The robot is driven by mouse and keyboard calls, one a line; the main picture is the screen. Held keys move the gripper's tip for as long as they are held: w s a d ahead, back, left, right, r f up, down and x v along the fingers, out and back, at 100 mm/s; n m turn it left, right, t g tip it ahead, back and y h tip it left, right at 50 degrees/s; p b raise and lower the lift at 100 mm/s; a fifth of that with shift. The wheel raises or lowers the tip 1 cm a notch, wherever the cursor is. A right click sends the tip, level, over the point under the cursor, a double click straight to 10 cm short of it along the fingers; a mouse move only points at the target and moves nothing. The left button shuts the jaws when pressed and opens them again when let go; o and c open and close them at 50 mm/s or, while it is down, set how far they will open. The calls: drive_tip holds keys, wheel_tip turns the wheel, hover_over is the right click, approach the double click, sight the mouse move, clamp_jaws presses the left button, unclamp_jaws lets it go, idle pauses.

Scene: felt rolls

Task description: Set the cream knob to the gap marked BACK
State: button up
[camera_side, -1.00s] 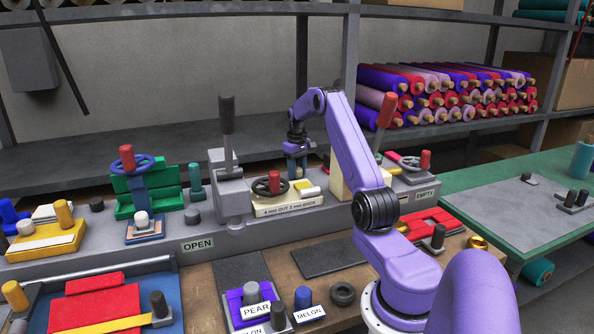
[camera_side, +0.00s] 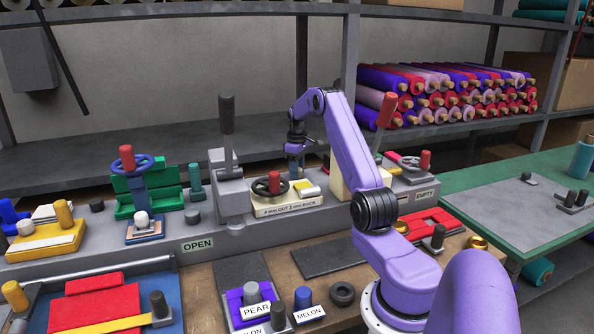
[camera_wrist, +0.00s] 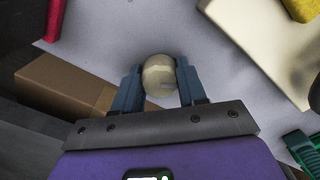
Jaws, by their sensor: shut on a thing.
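The cream knob (camera_wrist: 159,72) is a round, faceted ball top in the middle of the wrist view. My gripper (camera_wrist: 158,85) is shut on it, with one blue finger on each side. In the side view my gripper (camera_side: 296,158) points down at the back of the grey bench unit, behind the handwheel block. The knob itself cannot be made out there.
A red-knobbed handwheel (camera_side: 270,186) on a cream block stands in front of my gripper. A tall dark lever (camera_side: 228,130) stands to its left. A cream block (camera_side: 345,178) and a red-handled lever (camera_side: 385,120) stand to its right.

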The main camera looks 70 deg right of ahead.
drive_tip(key=o, duration=1.1)
drive_tip(key=shift+c, duration=0.2)
wheel_tip(320, 180, up, 17)
drive_tip(key=shift+r, duration=0.2)
